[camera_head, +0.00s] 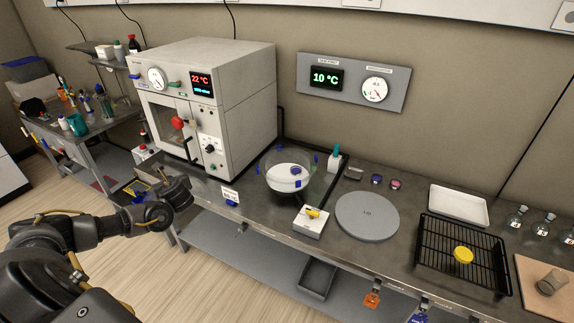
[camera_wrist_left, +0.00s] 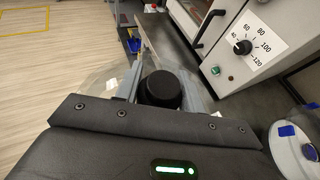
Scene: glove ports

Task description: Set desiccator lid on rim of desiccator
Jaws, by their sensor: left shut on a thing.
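The desiccator (camera_head: 287,178) is a clear round bowl with a white plate inside and blue clips around its rim. It stands on the bench right of the oven, open at the top. Part of it shows at the right edge of the left wrist view (camera_wrist_left: 293,150). My left gripper (camera_head: 182,192) is in front of the oven, left of the desiccator and apart from it. In the left wrist view its fingers are shut on the black knob (camera_wrist_left: 160,90) of the clear desiccator lid (camera_wrist_left: 92,82). The lid is hard to make out in the head view. My right gripper is out of view.
The white oven (camera_head: 240,90) stands close behind my left gripper. A black wire rack (camera_head: 490,262) is further right. A sign (camera_head: 230,195) stands at the bench's front edge.

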